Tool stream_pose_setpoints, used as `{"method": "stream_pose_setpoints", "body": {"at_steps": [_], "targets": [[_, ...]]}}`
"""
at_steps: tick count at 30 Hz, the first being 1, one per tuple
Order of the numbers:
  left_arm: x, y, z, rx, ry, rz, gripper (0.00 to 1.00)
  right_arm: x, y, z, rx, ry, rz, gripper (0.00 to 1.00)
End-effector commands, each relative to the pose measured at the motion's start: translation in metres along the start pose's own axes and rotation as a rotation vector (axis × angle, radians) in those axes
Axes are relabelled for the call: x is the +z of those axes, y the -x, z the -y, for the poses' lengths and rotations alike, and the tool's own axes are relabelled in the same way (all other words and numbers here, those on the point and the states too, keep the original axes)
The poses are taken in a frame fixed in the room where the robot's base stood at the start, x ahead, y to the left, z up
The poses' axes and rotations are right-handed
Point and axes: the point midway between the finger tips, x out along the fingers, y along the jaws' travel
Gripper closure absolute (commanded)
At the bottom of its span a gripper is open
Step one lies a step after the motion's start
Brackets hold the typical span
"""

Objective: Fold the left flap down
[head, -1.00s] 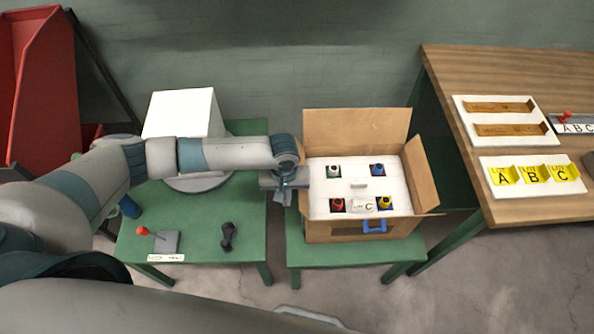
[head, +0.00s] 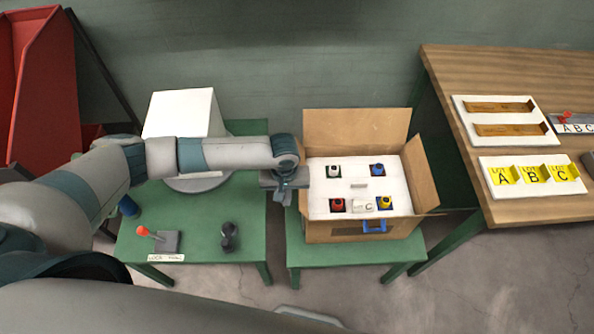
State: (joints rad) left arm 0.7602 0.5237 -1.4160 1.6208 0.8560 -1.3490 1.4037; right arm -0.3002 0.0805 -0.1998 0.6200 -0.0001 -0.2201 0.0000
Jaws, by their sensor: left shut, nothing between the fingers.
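The open cardboard box (head: 335,231) stands on the right green table. Its back flap (head: 356,131) stands up behind the opening, and its right flap (head: 420,175) stands up at the right side. The left flap cannot be made out clearly; only a thin brown strip shows at the left edge, beside my gripper. A white insert (head: 346,184) inside holds a white, a blue, a red and a yellow-topped item, and a card marked C. My left gripper (head: 288,199) is shut and empty, pointing down at the box's left side; I cannot tell whether it touches. My right gripper is out of view.
A blue handle (head: 375,226) is on the box's front. The left green table (head: 198,225) carries a white block (head: 183,112), an orange-knobbed lever (head: 165,240) and a dark object (head: 229,237). A wooden table (head: 510,75) with trays stands at right.

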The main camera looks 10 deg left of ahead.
Motion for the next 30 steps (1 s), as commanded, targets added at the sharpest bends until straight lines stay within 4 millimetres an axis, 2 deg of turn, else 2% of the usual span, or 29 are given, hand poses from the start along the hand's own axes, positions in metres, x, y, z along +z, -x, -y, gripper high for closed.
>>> {"method": "stream_pose_setpoints", "body": {"at_steps": [11, 30], "targets": [[0.000, 0.004, -0.006, 0.000, 0.000, 0.000, 1.00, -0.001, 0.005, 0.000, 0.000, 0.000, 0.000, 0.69], [0.000, 0.026, -0.048, 0.001, -0.001, 0.000, 1.00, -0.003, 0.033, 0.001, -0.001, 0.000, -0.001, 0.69]]}}
